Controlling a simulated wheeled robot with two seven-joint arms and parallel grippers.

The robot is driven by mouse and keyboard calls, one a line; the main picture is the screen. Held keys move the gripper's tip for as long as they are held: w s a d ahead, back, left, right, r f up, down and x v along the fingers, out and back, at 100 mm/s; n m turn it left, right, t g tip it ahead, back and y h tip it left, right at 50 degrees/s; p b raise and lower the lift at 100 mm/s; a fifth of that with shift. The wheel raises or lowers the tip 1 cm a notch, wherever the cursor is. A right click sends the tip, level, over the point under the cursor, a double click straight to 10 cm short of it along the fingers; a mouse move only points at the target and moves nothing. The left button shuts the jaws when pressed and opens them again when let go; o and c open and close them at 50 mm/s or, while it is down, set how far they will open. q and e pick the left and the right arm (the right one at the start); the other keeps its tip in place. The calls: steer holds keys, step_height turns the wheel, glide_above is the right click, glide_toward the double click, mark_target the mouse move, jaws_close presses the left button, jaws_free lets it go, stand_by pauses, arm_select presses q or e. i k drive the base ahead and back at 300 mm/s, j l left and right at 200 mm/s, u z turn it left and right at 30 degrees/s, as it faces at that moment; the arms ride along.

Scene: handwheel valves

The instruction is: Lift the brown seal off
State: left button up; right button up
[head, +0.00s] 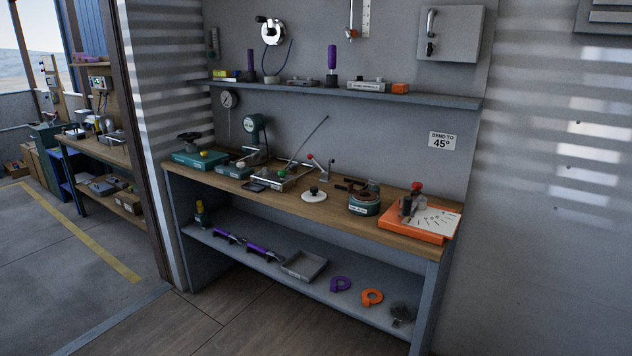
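A small dark brown piece (354,187), which may be the brown seal, shows at the right-centre of the wooden workbench (240,200). It is at or just behind the top of a round green pot (364,207) with a white label. It is too small to tell whether it lies on the pot or is fixed to something. Neither of my grippers is in view.
A white disc with a black knob (314,195) is left of the pot. An orange tray (412,233) is to its right. A green box with a dark handwheel (189,138) stands at the bench's left end. A shelf (440,100) hangs above. The floor in front is clear.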

mark_target(373, 196)
steer(key=i+j+u, duration=0.1)
steer(key=i+u, duration=0.25)
steer(key=i, duration=0.75)
